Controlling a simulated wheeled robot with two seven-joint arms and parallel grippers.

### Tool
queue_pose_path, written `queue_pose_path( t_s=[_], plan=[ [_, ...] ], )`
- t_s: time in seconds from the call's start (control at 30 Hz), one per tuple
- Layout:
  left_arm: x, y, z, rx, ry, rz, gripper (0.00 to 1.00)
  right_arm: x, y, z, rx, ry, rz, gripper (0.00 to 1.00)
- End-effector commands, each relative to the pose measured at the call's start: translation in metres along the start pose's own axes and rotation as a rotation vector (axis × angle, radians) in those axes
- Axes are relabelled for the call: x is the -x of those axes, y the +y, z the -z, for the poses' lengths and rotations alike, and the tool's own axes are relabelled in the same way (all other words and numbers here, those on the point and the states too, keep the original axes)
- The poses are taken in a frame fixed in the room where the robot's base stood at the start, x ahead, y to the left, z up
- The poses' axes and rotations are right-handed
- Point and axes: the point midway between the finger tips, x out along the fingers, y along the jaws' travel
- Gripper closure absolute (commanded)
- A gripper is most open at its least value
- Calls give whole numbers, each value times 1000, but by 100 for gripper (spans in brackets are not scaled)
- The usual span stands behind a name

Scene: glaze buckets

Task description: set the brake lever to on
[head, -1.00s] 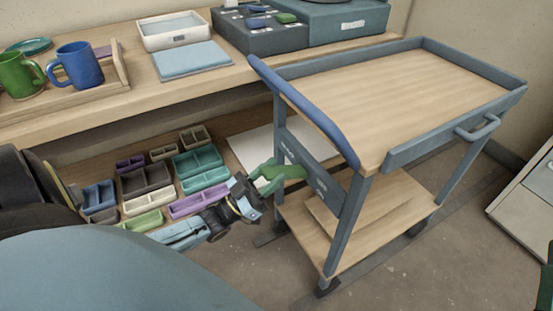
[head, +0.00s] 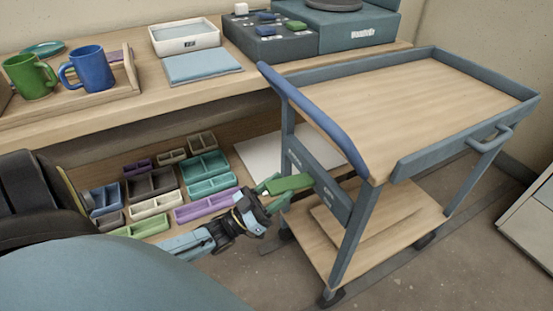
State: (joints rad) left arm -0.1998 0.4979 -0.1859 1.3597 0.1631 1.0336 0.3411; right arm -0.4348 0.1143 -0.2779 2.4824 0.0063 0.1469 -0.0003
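The cart (head: 430,95) stands at the right, with a blue-grey frame, a wooden top and a blue push handle (head: 310,118). A dark side plate (head: 322,184) with small, unreadable pale markings is on its near-left side. The green brake lever (head: 290,184) sticks out leftward from this plate, roughly level. My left gripper (head: 272,194) is at the lever's outer end, with its green fingers on either side of it. I cannot tell whether they are closed on the lever. My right gripper is not in view.
Small coloured bins (head: 178,183) sit on the low shelf left of my gripper. The workbench (head: 130,105) above holds mugs, a white tray (head: 185,38) and a dark control box (head: 268,45). Open floor (head: 265,285) lies below the arm.

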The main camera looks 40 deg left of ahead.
Motion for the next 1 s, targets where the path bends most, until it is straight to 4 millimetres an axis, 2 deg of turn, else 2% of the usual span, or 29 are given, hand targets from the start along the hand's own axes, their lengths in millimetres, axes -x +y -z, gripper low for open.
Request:
queue_pose_path(
  t_s=[0.03,0.1,0.47,0.57,0.9,1.0],
  plan=[
    [-1,-1,1,-1,4,0,46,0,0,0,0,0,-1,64],
    [-1,-1,2,-1,7,0,38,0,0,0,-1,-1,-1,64],
    [3,-2,4,-1,13,1,38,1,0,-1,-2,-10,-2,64],
    [16,-2,4,-1,11,1,38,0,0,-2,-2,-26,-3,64],
    [92,-2,2,-1,8,2,38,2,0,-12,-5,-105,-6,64],
    [109,-2,2,-1,8,2,38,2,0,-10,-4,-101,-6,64]
  ],
)
